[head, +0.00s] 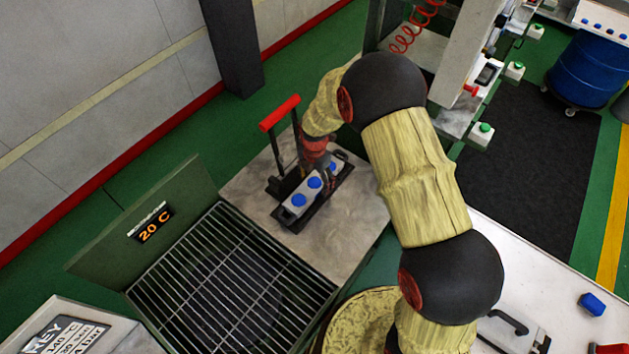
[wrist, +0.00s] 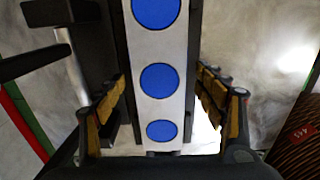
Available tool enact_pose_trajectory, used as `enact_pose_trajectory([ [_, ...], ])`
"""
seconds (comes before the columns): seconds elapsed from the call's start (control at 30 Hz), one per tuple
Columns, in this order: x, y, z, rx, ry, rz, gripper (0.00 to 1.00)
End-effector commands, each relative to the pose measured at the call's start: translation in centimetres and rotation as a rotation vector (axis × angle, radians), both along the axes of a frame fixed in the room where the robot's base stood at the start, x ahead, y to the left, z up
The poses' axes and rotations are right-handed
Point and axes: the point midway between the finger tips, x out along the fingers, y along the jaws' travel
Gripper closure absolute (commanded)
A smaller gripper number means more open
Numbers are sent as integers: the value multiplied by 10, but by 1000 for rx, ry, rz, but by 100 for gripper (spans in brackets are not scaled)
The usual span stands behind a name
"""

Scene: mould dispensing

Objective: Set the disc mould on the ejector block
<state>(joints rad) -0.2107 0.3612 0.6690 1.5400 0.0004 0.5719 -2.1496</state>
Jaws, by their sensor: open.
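The disc mould (head: 300,201) is a pale bar with several blue round faces on top. It sits on a black base, the ejector block (head: 294,224), with a red-handled lever (head: 280,113). My gripper (head: 319,160) is above the mould's far part, which it partly hides. In the wrist view the mould (wrist: 160,108) runs lengthwise between the open fingers of my gripper (wrist: 163,95), one on each side. A gap shows between the right finger and the mould; contact on the left is unclear. Black parts (wrist: 60,12) of the lever frame stand left of the mould.
The ejector stands on a grey worktop (head: 345,225). A wire grate (head: 230,285) with a green panel reading 20 C (head: 150,225) lies in front. A dark column (head: 235,45) is behind. The worktop right of the ejector is bare.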

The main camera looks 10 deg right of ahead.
Motion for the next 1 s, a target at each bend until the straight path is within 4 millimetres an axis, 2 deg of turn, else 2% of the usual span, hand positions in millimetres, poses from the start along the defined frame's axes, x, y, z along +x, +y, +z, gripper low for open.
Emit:
enact_pose_trajectory([
  [0.5,1,0,100,1,-4,0,29],
  [0.7,0,0,118,0,-1,0,29],
  [0.9,0,-1,124,1,-4,-9,29],
  [1.0,-2,-5,140,5,-20,-73,29],
])
